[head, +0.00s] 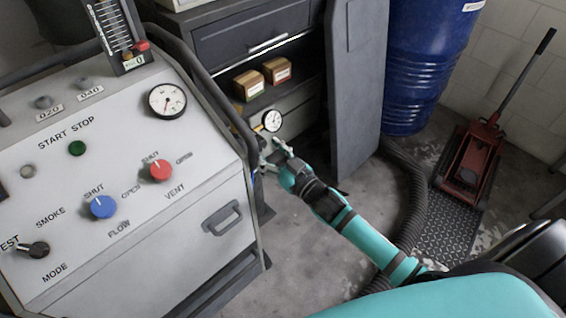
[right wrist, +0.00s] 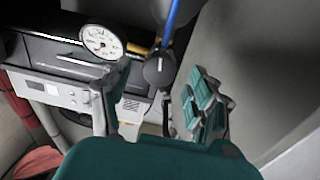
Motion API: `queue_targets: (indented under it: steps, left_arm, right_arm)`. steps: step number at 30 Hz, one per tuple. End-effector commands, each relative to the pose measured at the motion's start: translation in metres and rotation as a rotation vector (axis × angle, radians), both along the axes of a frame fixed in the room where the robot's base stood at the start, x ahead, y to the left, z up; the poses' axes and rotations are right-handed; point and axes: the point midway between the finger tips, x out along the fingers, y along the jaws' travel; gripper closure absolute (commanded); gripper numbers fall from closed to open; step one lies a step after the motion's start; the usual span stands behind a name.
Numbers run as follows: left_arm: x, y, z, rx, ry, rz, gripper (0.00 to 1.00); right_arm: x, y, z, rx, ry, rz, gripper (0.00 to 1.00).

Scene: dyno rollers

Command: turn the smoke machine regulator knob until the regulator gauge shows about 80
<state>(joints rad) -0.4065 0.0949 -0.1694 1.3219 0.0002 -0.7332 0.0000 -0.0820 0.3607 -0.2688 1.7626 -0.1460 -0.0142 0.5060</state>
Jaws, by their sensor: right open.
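The regulator gauge (head: 272,120) is a small round white dial at the right side of the smoke machine (head: 200,190). It also shows in the right wrist view (right wrist: 102,42), tilted, and its reading is too small to tell. The regulator knob (right wrist: 158,72) is dark and round with a pale mark, below a blue hose. My right gripper (head: 275,156) is just below the gauge at the machine's side. In the right wrist view its open fingers (right wrist: 160,100) are on either side of the knob's line; I cannot tell whether they touch it. My left gripper is not in view.
The machine's panel holds a larger gauge (head: 167,101), a red vent knob (head: 161,170), a blue flow knob (head: 103,207) and a black mode knob (head: 39,249). A drawer cabinet (head: 250,45), blue barrel (head: 425,70) and red floor jack (head: 473,155) stand behind. A black hose (head: 413,200) crosses the floor.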

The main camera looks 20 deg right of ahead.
Motion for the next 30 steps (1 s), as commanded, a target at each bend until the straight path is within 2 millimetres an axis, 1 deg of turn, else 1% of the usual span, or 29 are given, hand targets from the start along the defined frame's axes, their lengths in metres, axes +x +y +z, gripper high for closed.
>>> queue_targets:
  steps: [1, 6, 9, 13, 18, 30]
  left_arm:
    - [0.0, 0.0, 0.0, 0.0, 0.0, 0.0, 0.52]
    - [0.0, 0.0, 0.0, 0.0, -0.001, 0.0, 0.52]
    - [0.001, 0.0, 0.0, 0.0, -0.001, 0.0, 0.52]
    - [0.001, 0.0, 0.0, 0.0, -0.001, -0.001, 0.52]
    - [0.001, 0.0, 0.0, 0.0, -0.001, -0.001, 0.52]
    - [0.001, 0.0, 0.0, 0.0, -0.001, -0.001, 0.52]
  right_arm:
    - [-0.012, -0.004, -0.001, -0.001, 0.003, 0.0, 0.39]
    - [-0.048, -0.015, -0.001, -0.002, 0.004, 0.0, 0.39]
    - [-0.066, -0.021, -0.001, -0.002, 0.004, 0.0, 0.39]
    - [-0.083, -0.027, -0.001, -0.002, 0.003, -0.001, 0.39]
    - [-0.093, -0.03, 0.001, -0.002, -0.001, 0.0, 0.39]
    - [-0.093, -0.03, 0.001, -0.002, -0.001, 0.0, 0.39]
